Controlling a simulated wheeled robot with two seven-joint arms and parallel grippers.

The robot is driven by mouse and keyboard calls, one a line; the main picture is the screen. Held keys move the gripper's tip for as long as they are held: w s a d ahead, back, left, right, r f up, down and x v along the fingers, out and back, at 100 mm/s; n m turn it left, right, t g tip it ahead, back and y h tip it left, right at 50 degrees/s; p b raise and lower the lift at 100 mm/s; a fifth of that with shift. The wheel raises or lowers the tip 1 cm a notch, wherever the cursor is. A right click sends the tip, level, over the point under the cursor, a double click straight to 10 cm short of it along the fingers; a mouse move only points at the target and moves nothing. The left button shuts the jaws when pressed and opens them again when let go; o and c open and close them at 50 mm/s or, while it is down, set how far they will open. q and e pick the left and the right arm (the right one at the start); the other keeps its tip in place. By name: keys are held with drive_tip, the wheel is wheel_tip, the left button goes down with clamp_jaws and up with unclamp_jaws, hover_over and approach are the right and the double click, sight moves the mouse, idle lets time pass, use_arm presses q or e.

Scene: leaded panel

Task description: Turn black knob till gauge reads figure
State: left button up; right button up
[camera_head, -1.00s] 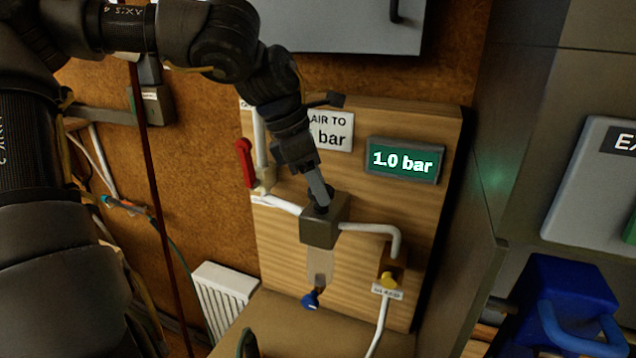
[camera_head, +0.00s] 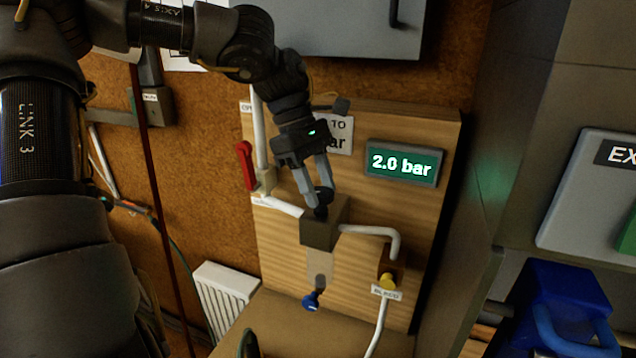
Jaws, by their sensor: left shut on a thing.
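The black knob (camera_head: 321,211) sits on top of the grey regulator block (camera_head: 321,233) on the wooden board. My left gripper (camera_head: 318,198) comes down from above and is shut on the knob, which its fingers partly hide. The gauge (camera_head: 402,163) is a green display to the right of the gripper and reads 2.0 bar. A white sign (camera_head: 341,134) above the knob is mostly covered by my gripper; only "TO" and part of "bar" show, and its figure is hidden. My right gripper is not in view.
A red lever (camera_head: 246,165) is on the pipe left of the knob. A clear bowl with a blue drain knob (camera_head: 311,301) hangs below the block. A yellow button (camera_head: 387,281) is at lower right. A grey cabinet stands close on the right.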

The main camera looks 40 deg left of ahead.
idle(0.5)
use_arm(q)
drive_tip(key=o, duration=1)
drive_tip(key=shift+c, duration=0.2)
drive_tip(key=shift+w+a+r, duration=0.1)
drive_tip(key=shift+a+r, duration=0.05)
drive_tip(key=shift+r, duration=0.15)
drive_tip(key=v, duration=1)
